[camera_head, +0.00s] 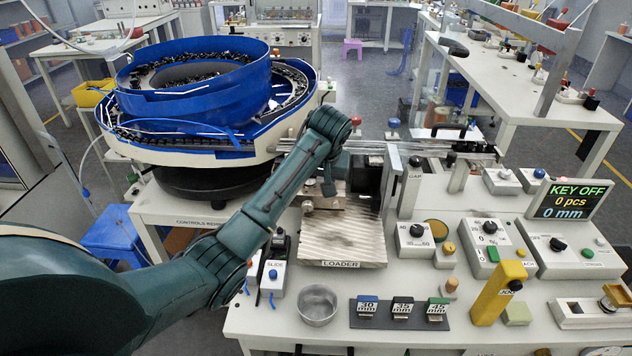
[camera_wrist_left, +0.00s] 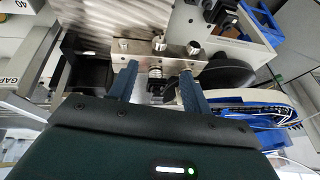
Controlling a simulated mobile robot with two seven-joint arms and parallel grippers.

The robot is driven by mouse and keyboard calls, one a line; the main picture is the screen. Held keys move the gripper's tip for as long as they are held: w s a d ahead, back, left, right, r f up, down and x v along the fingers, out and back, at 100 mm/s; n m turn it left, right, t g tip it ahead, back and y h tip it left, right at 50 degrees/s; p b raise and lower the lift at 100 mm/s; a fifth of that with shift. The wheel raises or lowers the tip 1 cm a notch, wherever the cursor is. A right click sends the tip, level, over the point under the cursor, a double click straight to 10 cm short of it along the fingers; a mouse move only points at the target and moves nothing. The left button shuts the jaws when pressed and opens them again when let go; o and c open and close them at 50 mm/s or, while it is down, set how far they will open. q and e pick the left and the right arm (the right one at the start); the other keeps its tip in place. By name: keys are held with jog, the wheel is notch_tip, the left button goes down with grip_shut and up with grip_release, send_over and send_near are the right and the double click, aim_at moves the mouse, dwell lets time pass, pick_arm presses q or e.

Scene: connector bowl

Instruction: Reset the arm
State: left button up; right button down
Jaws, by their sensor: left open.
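My left arm (camera_head: 255,225) reaches in from the left, over the front of the machine table, with its wrist bent downward beside the blue bowl feeder. My left gripper (camera_head: 328,184) points down near the back of the ribbed loader plate (camera_head: 342,236); the wrist hides most of it. In the left wrist view my left gripper (camera_wrist_left: 157,84) is open, its two fingers apart. A metal block (camera_wrist_left: 170,68) with round knobs lies just beyond the fingertips. I see nothing held, and cannot tell whether the fingers touch anything. My right gripper is in neither view.
The blue bowl feeder (camera_head: 195,85) stands close left of my wrist. The display (camera_head: 567,200) reads KEY OFF, 0 pcs, 0 mm.

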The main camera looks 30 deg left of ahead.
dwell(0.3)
pick_arm(q)
jog(key=s+d+f+m, duration=0.1)
jog(key=s+d+f, duration=0.1)
jog(key=s+f, duration=0.2)
jog(key=s+d+f+m+h, duration=0.1)
jog(key=s+d+f, duration=0.1)
jog(key=s+f, duration=0.2)
jog(key=s+d+f+m+h, duration=0.1)
jog(key=s+d+f+m, duration=0.1)
jog(key=s, duration=0.7)
jog(key=shift+d+f, duration=0.3)
jog(key=shift+f, duration=0.35)
jog(key=shift+d+f, duration=0.25)
jog(key=shift+f, duration=0.35)
jog(key=s+d+r+m+h, duration=0.1)
jog(key=s+d+m+h, duration=0.15)
jog(key=s, duration=1.55)
jog(key=w+d+f+t+h, duration=0.1)
jog(key=w+d+f+t, duration=0.1)
jog(key=f, duration=0.3)
jog(key=w+d+f+t+h, duration=0.1)
jog(key=w+d+f+t, duration=0.2)
jog(key=f+t, duration=0.1)
jog(key=shift+w+d+f+m+t, duration=0.3)
jog(key=shift+f+m, duration=0.15)
jog(key=shift+f, duration=0.1)
